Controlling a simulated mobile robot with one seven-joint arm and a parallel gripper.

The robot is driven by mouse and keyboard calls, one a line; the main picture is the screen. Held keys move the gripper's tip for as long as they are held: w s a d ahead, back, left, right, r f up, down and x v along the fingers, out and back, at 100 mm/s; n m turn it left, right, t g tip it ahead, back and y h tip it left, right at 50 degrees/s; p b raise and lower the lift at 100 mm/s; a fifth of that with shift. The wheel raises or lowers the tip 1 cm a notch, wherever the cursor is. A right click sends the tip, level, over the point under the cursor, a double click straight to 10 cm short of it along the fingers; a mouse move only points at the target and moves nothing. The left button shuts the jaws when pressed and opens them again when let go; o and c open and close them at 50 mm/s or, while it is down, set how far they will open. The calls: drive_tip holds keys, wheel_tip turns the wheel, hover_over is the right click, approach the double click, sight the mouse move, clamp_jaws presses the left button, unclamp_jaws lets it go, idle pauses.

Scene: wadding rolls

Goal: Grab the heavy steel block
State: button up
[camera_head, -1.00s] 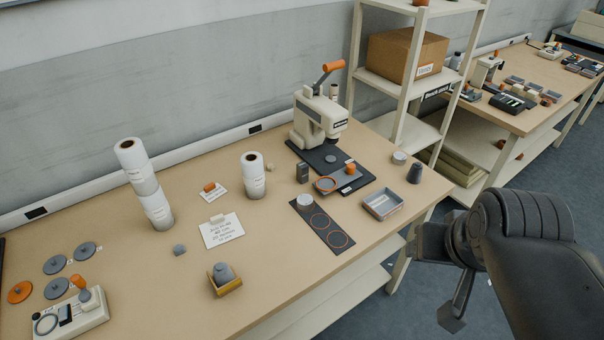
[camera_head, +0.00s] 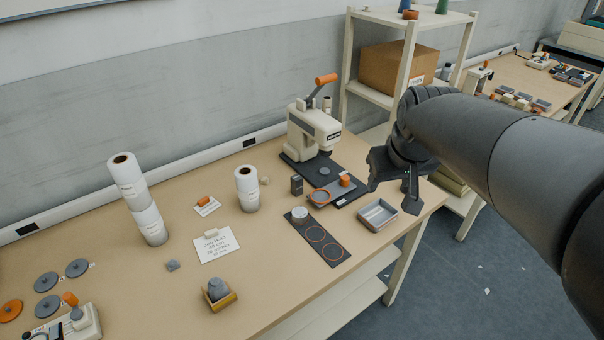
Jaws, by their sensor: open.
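A small dark grey upright block (camera_head: 297,185), which looks like the steel block, stands on the table (camera_head: 120,275) just left of the press base. Nothing touches it. My gripper (camera_head: 391,190) is open and empty, with its fingers pointing down. In the picture it is right of the block, over the right end of the table near the grey tray. Its height above the table is hard to tell.
A hand press (camera_head: 313,130) with an orange handle stands behind the block. A white roll (camera_head: 247,189) is to its left, and a dark strip with rings (camera_head: 318,238) is in front. A grey tray (camera_head: 377,214) lies below my gripper. Stacked rolls (camera_head: 138,198) stand farther left.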

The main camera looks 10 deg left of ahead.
drive_tip(key=w+a+f+n, duration=0.2)
drive_tip(key=w+a, duration=0.3)
drive_tip(key=w, duration=0.4)
drive_tip(key=n+g+y, duration=0.2)
drive_tip(key=n+y, duration=0.1)
drive_tip(key=n, duration=0.1)
approach(298, 178)
drive_tip(key=a+f, duration=0.1)
drive_tip(key=f, duration=0.1)
drive_tip(key=x, duration=0.4)
drive_tip(key=shift+a+f, duration=0.1)
drive_tip(key=shift+a, duration=0.05)
drive_tip(key=x, duration=0.5)
drive_tip(key=shift+w+f, duration=0.3)
drive_tip(key=shift+w, duration=0.15)
clamp_jaws()
